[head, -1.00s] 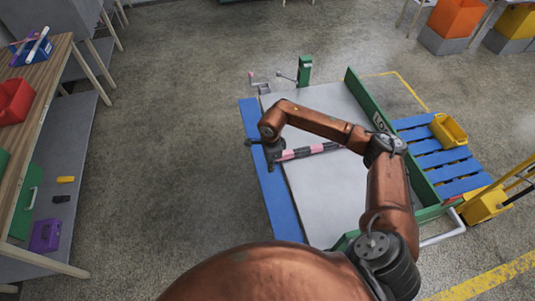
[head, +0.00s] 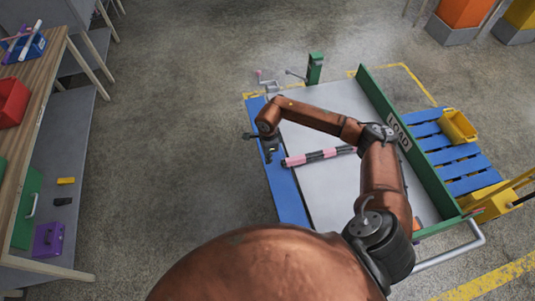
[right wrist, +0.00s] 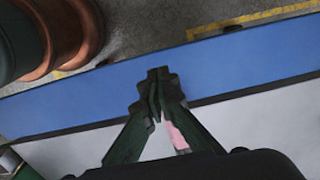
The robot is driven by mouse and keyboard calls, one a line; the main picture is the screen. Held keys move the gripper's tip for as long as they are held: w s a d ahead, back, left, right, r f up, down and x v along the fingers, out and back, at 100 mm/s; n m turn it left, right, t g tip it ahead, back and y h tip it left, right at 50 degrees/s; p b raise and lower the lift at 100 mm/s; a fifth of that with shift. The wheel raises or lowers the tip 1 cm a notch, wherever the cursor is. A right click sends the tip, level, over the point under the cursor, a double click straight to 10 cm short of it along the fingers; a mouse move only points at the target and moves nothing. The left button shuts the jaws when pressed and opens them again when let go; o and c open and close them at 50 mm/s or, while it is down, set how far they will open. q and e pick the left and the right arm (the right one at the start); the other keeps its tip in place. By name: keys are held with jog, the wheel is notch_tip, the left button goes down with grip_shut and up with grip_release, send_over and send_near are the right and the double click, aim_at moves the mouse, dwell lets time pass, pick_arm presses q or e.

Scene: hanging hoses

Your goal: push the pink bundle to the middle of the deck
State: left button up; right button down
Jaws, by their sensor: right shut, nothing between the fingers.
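The pink bundle (head: 318,156), pink with dark bands, lies across the grey deck (head: 325,195). Its left end is close to the blue strip (head: 290,195) along the deck's left edge, and its right end reaches toward the deck's middle. My right gripper (head: 270,156) is shut and empty over the blue strip, just left of the bundle's near end, with a small gap in the head view. In the right wrist view the shut fingers (right wrist: 157,82) point over the blue strip (right wrist: 235,68). Part of the bundle (right wrist: 177,138) shows behind them. My left gripper is not in view.
A green wall marked LOAD (head: 398,130) bounds the deck's right side. A green post (head: 315,68) and a crank stand at the far edge. A blue pallet with a yellow bin (head: 458,126) lies beyond the wall. A workbench (head: 35,90) stands far left, with open floor between.

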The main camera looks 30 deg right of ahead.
aim_at(268, 170)
notch_tip(268, 170, down, 6)
jog(key=shift+r, duration=0.15)
jog(key=d, duration=0.2)
jog(key=s+d+p, duration=0.1)
jog(key=shift+d+r, duration=0.2)
jog(key=shift+d, duration=0.2)
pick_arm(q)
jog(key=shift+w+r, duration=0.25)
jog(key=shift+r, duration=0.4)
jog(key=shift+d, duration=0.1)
